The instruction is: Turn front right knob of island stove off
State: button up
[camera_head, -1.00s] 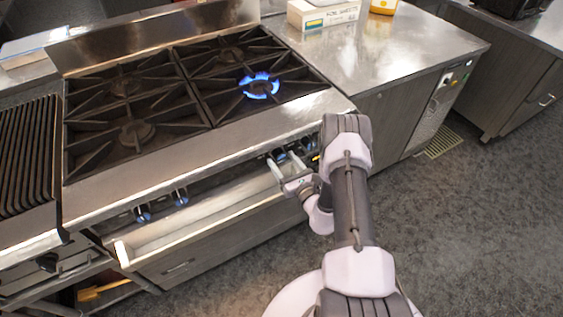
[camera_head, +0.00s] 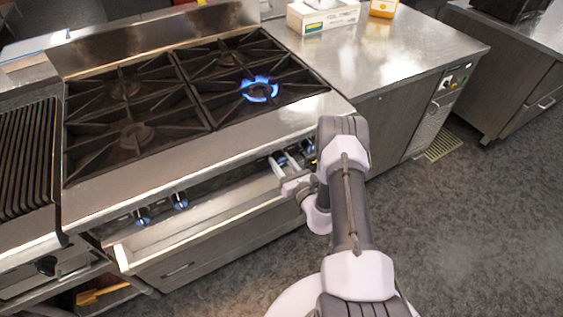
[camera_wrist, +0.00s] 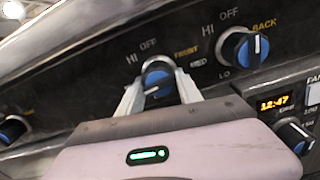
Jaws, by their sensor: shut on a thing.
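The island stove (camera_head: 190,141) has a lit blue flame on its front right burner (camera_head: 260,90). My gripper (camera_head: 284,161) is at the right part of the stove's front panel. In the wrist view, my gripper (camera_wrist: 160,84) has its two pale fingers on either side of the blue and black knob labelled FRONT (camera_wrist: 158,77), shut on it. The knob's white pointer line points sideways, not up at OFF. A second knob labelled BACK (camera_wrist: 244,47) is to its right, its pointer roughly upright. The fingers partly hide the held knob's labels.
An oven display (camera_wrist: 273,102) and another knob (camera_wrist: 296,136) are at the right in the wrist view. Two more knobs (camera_head: 180,200) are on the panel's left. A steel counter (camera_head: 400,50) adjoins the stove.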

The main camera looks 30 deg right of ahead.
jog(key=m, duration=0.4)
jog(key=shift+a+m, duration=0.1)
jog(key=shift+m, duration=0.3)
jog(key=m, duration=0.5)
jog(key=shift+a, duration=0.1)
jog(key=m, duration=0.4)
jog(key=shift+r+m, duration=0.1)
jog(key=shift+m, duration=0.3)
jog(key=shift+r+m, duration=0.1)
jog(key=shift+m, duration=2.4)
jog(key=o, duration=1.4)
jog(key=shift+c, duration=0.2)
jog(key=shift+s, duration=0.15)
jog(key=s+p, duration=0.4)
jog(key=s, duration=1.3)
jog(key=shift+d, duration=0.3)
